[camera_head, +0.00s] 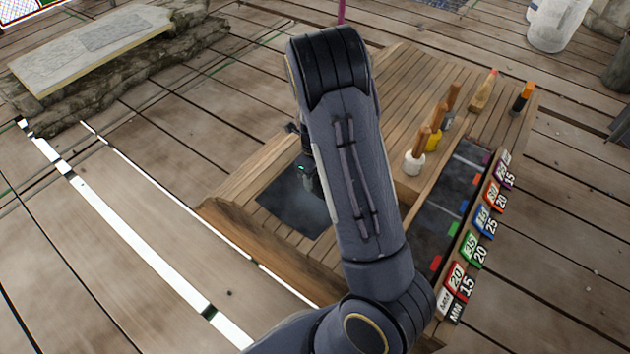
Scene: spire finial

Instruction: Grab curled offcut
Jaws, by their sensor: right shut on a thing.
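My right arm reaches up across the middle of the view and bends down toward a wooden bench. My right gripper (308,178) shows only in part at the arm's left edge, low over a dark square mat (295,208) on the bench. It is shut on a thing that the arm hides. I cannot make out the curled offcut anywhere. My left gripper is not in view.
The bench (385,90) carries wooden-handled tools, a white-based one (415,160) and a yellow-based one (433,138). A dark strip (455,200) with colored number tags (480,225) runs along its right side. A stone slab (90,50) lies at upper left.

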